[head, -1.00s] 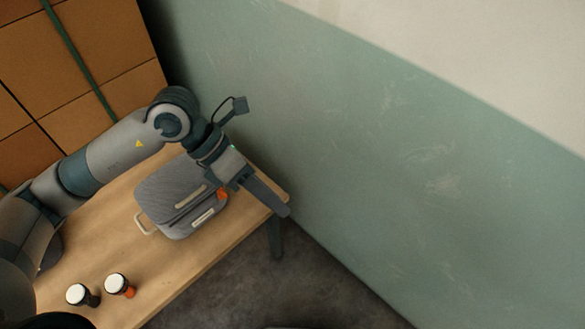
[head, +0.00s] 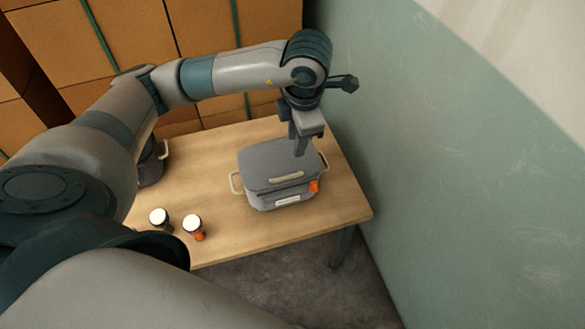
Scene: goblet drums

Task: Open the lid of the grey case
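The grey case (head: 270,160) lies on the wooden table with its lid down. It has pale side handles, a pale strip handle on the front of the lid, a pale label below it and an orange tag (head: 314,186) at its front right corner. My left gripper (head: 301,148) points down over the right back part of the case and hides a bit of the lid there. I cannot tell whether its fingers touch the case or how far apart they are. My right gripper is out of view.
Two small goblet drums with white tops, one dark (head: 159,218) and one orange (head: 193,226), stand at the table's front left. A dark grey container (head: 152,165) is partly hidden behind my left arm. Stacked boxes (head: 200,25) stand behind; a green wall (head: 430,150) is at right.

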